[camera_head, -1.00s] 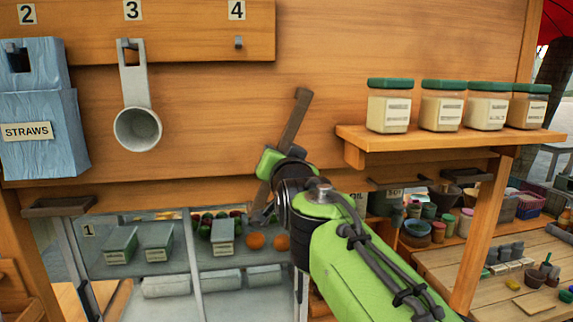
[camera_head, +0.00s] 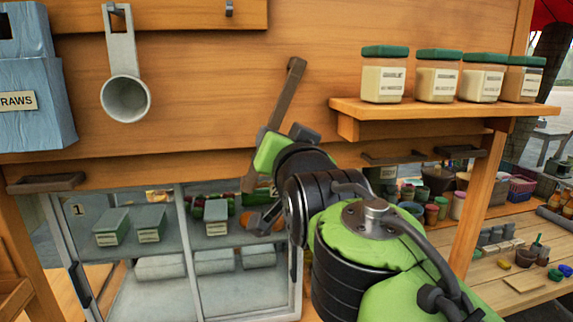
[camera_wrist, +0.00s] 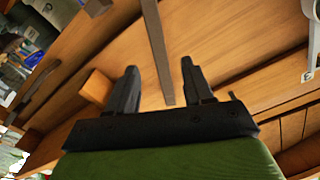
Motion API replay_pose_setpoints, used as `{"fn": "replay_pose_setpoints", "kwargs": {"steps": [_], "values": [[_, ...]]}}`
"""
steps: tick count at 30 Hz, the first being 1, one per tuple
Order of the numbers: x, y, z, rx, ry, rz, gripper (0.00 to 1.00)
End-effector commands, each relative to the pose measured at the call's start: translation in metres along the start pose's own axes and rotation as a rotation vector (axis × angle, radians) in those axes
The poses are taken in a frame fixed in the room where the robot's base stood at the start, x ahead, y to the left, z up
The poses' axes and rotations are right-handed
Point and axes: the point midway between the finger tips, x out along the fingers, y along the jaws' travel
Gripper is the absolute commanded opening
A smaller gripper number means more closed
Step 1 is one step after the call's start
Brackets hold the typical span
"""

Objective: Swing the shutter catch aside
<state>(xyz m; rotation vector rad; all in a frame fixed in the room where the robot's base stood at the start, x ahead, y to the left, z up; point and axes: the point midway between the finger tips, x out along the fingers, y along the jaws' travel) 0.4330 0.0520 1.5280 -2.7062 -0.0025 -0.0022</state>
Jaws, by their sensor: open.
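The shutter catch is a long, dark brown bar (camera_head: 286,95) on the wooden shutter panel. It leans, with its upper end to the right, and its lower part is partly hidden behind my gripper (camera_head: 272,178). In the wrist view the bar (camera_wrist: 158,45) runs down between the two dark fingers of my gripper (camera_wrist: 158,68). The fingers are open and spread, one on each side of the bar, with visible gaps. I cannot tell how far the fingertips are from the panel, or whether either touches the bar.
A shelf (camera_head: 440,112) with several green-lidded jars juts out at right. A scoop (camera_head: 124,75) and a blue straws box (camera_head: 30,95) hang at left. A glass case (camera_head: 120,265) stands below the panel.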

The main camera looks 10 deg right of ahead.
Motion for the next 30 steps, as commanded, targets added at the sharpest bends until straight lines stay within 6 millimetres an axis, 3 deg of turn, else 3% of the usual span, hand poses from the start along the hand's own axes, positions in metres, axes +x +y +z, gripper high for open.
{"fn": "replay_pose_setpoints", "kwargs": {"steps": [3, 6, 19, 20, 23, 27, 30], "values": [[-0.029, 0.001, 0.002, 0.000, 0.002, -0.002, 0.51], [-0.044, 0.000, 0.001, 0.000, 0.001, -0.001, 0.51], [-0.054, 0.006, 0.007, -0.016, -0.026, 0.015, 0.51], [-0.057, 0.012, 0.014, -0.032, -0.051, 0.029, 0.51], [-0.078, 0.051, 0.061, -0.124, -0.218, 0.108, 0.51], [-0.136, 0.116, 0.149, -0.265, -0.551, 0.211, 0.51], [-0.185, 0.151, 0.205, -0.332, -0.777, 0.243, 0.51]]}}
